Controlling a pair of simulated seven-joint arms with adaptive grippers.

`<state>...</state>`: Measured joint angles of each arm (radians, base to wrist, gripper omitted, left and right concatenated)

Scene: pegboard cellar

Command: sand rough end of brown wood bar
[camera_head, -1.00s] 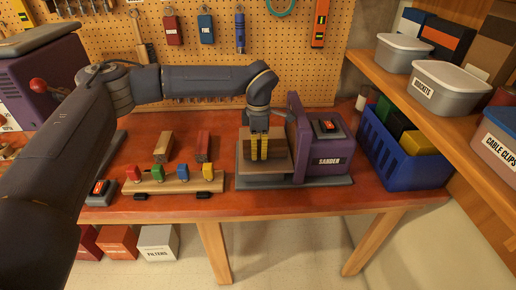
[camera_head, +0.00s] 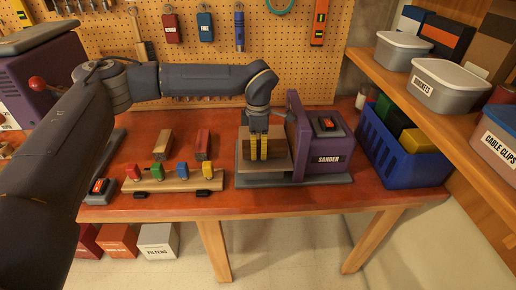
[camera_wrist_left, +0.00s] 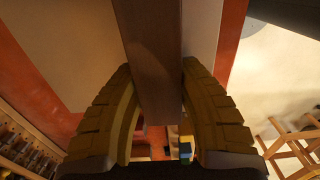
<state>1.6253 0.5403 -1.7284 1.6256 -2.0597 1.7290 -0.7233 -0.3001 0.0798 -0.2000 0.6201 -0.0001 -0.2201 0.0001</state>
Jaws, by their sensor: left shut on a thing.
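My left gripper (camera_head: 259,154) is shut on a brown wood bar (camera_head: 246,142), with its yellow fingers on both sides of the bar. It holds the bar over the work table (camera_head: 243,164) of the purple sander (camera_head: 318,156). The bar's right end is close to the sander's upright face (camera_head: 293,128); I cannot tell whether they touch. In the left wrist view the bar (camera_wrist_left: 155,60) runs between the two fingers (camera_wrist_left: 160,115). Which end is rough does not show. My right gripper is not in view.
A sander switch with a red button (camera_head: 326,124) sits on top of the housing. A tan bar (camera_head: 162,144) and a red bar (camera_head: 203,145) lie to the left, behind a wooden rack (camera_head: 178,186) with coloured pieces. A blue crate (camera_head: 392,155) stands at the right.

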